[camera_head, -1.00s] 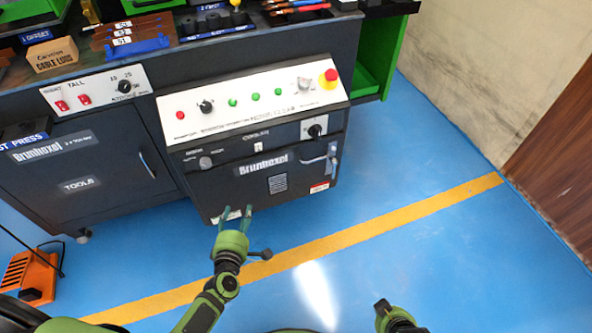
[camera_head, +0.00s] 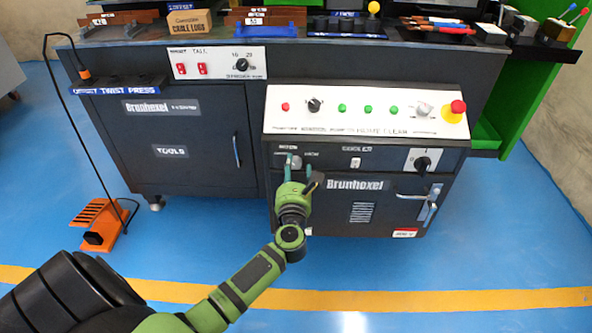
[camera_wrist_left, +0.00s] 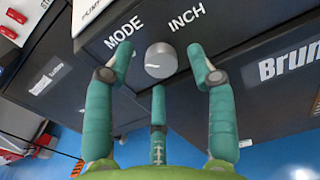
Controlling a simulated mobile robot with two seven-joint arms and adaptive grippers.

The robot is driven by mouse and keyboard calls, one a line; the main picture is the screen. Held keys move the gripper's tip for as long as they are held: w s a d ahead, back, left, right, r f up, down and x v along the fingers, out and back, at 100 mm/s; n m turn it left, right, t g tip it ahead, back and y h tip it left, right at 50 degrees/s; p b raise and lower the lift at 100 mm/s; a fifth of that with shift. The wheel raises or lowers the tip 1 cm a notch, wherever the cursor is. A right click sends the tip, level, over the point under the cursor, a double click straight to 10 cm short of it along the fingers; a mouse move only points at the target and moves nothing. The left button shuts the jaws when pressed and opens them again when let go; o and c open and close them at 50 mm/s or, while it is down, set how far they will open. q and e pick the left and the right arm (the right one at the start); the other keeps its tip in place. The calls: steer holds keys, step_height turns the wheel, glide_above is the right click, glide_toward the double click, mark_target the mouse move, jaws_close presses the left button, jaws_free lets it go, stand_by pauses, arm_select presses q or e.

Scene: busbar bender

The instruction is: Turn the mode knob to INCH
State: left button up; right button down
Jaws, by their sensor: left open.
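The mode knob (camera_wrist_left: 160,61) is a round grey knob on the dark cabinet front, with MODE printed to its upper left and INCH to its upper right in the left wrist view. A pale line shows on its lower-left part. In the head view the knob (camera_head: 296,161) is partly hidden by my fingers. My left gripper (camera_head: 299,168) is open in front of it. In the wrist view my left gripper's fingers (camera_wrist_left: 160,70) stand on both sides of the knob and below it, apparently not gripping it. My right gripper is out of view.
The sloped white panel (camera_head: 365,125) above holds several buttons, other knobs and a red emergency stop (camera_head: 454,112). A second black knob (camera_head: 423,164) and a door handle (camera_head: 430,205) are to the right. An orange foot pedal (camera_head: 103,222) lies on the floor at left.

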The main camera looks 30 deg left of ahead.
arm_select(q)
steer(key=shift+w+a, duration=0.25)
steer(key=shift+w, duration=0.2)
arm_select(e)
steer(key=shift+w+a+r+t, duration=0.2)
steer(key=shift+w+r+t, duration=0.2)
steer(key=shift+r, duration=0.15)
arm_select(q)
jaws_close()
